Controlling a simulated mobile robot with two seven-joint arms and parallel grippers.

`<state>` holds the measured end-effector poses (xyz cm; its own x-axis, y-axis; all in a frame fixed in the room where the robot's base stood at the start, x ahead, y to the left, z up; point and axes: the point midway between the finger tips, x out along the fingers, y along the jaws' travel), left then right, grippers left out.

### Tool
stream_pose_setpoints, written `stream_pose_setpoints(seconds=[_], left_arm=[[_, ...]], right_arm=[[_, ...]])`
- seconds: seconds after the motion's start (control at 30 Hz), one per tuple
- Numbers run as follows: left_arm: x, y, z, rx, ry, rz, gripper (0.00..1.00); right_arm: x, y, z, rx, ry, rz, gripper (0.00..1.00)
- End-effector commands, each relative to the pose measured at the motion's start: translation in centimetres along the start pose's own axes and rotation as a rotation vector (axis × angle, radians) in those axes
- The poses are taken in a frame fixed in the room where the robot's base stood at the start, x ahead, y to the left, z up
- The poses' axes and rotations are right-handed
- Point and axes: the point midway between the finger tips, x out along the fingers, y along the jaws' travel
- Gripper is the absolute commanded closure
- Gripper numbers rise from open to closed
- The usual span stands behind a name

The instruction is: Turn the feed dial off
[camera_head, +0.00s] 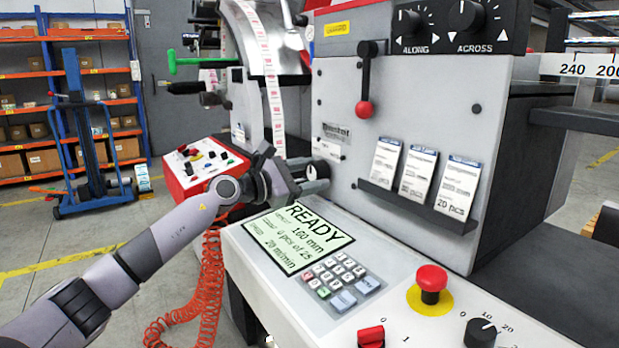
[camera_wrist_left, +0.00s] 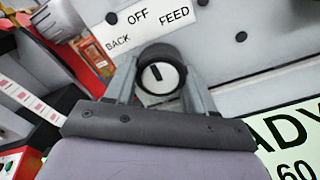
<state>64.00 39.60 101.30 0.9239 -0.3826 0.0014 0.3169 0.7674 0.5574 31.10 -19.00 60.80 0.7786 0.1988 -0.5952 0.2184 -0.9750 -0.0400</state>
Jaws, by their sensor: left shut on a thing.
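The label plate (camera_wrist_left: 165,27) above the dial reads BACK, OFF and FEED. In the head view my left gripper (camera_head: 307,178) reaches the grey panel's lower left, and the dial (camera_head: 320,169) is partly hidden by it. My right gripper is not in view.
The READY screen (camera_head: 297,238) and a keypad (camera_head: 334,276) lie just below the gripper. A red mushroom button (camera_head: 431,280), a red switch (camera_head: 371,337) and a black knob (camera_head: 481,332) are on the console. A red-knobbed lever (camera_head: 364,108) hangs above.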

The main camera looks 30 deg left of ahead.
Motion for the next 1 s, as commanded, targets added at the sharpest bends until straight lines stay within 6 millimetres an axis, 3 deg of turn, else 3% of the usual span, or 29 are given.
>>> stream_pose_setpoints(seconds=[0.2,0.23,0.3,0.67,1.0], left_arm=[[0.0,0.0,-0.1,0.0,0.003,-0.001,0.76],[0.0,0.0,-0.1,0.0,0.003,-0.001,0.43],[0.0,0.0,-0.1,0.0,0.003,-0.001,0.2],[-0.3,0.0,-0.1,-0.001,0.002,0.0,0.2],[-4.4,-0.1,-0.4,0.002,0.005,-0.001,0.2]], right_arm=[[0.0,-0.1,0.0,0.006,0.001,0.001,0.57],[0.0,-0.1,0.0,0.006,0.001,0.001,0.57],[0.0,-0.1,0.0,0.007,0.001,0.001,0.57],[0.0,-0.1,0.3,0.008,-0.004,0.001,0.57],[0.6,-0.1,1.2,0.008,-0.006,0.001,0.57]])
